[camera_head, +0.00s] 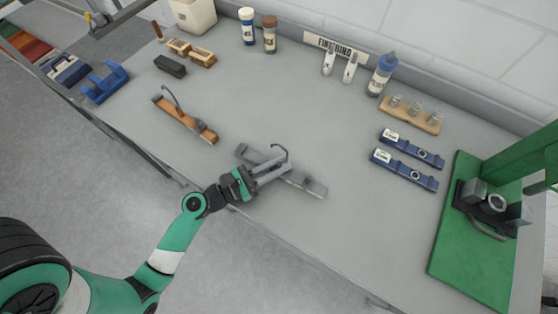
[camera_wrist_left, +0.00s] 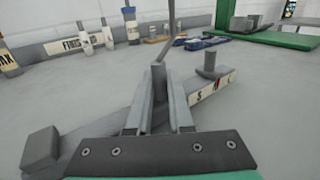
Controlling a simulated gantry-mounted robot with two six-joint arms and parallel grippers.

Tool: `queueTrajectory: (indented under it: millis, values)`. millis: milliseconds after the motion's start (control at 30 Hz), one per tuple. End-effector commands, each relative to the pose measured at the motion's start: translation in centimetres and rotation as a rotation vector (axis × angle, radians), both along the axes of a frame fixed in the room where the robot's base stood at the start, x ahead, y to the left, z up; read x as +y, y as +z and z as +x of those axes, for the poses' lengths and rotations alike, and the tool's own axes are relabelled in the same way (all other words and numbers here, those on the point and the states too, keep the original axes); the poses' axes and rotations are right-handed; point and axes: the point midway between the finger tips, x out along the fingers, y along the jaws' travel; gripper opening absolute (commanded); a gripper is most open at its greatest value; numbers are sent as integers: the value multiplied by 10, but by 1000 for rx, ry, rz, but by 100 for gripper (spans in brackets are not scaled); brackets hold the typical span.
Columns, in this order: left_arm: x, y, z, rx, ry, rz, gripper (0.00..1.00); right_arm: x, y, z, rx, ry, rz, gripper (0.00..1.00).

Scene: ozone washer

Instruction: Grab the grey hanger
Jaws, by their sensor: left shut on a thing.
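The grey hanger (camera_head: 304,182) lies on the grey table near its front edge, with its thin hook curving up from the middle. My left gripper (camera_head: 270,171) reaches in from the front left and is shut on the hanger around its middle, by the base of the hook. In the left wrist view the fingers (camera_wrist_left: 160,105) close on the hanger's middle, and the grey hanger bar (camera_wrist_left: 212,86) runs out to the right with letters on its face. My right gripper is not in view.
A brown wooden hanger (camera_head: 185,118) lies to the left. Bottles, a wooden rack (camera_head: 411,115) and brushes stand along the back. The table around the grey hanger is clear.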

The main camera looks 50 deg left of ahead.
Motion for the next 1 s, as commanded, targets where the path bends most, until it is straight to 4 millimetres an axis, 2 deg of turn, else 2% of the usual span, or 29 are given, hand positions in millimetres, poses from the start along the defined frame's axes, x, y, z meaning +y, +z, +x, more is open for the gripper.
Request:
queueTrajectory:
  millis: [167,267,367,500,633,733,1000]
  values:
    - [0,17,0,-2,-1,0,0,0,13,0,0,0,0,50]
    - [0,37,0,-3,0,1,0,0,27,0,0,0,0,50]
    - [-10,58,-13,0,-1,-1,0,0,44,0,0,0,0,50]
    - [-31,101,-41,1,-4,-1,0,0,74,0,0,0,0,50]
    - [-59,113,-77,5,-11,-2,0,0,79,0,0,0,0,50]
    - [-73,123,-96,3,-12,-2,0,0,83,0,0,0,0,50]
    - [-83,130,-111,0,-4,0,0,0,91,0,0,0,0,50]
